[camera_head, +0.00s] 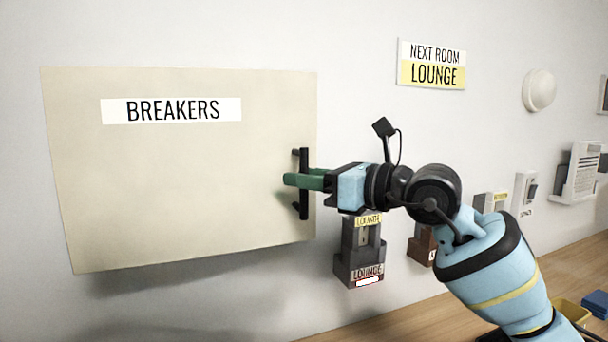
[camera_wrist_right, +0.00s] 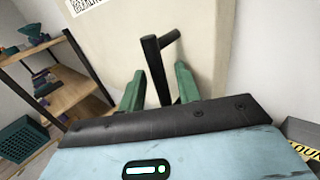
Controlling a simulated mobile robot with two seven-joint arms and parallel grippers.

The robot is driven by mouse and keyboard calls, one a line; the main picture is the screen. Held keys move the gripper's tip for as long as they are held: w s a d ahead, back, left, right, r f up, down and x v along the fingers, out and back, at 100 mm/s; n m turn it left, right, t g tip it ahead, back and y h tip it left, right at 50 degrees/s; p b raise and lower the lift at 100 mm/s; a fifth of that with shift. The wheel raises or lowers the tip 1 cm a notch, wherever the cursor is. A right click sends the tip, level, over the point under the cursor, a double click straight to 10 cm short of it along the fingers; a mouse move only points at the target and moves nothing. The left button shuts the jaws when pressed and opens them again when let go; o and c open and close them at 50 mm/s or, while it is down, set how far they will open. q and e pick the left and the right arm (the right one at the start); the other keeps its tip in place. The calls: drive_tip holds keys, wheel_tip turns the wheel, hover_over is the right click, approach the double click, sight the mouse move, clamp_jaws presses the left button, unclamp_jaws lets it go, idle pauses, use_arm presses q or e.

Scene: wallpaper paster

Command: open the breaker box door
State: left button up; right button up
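The breaker box door (camera_head: 180,190) is a large beige panel labelled BREAKERS on the wall at the left of the head view. It looks flat, with no open gap visible. Its black vertical bar handle (camera_head: 304,205) is near the right edge. My right gripper (camera_head: 300,177) has its green fingers at the handle's mid-height. In the right wrist view the handle (camera_wrist_right: 156,70) stands between the two spread fingers (camera_wrist_right: 158,88). A gap shows on the left finger's side; contact on the right side is unclear. My left gripper is not in view.
A grey LOUNGE switch box (camera_head: 358,255) is on the wall just below my right gripper. A LOUNGE sign (camera_head: 432,75) and a round white fixture (camera_head: 539,90) are farther right. A wooden surface (camera_head: 420,318) runs below. The right wrist view shows a shelf (camera_wrist_right: 70,90) at left.

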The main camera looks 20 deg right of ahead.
drive_tip(key=shift+w+a, duration=0.3)
drive_tip(key=shift+c, duration=0.4)
clamp_jaws()
drive_tip(key=shift+s, duration=0.1)
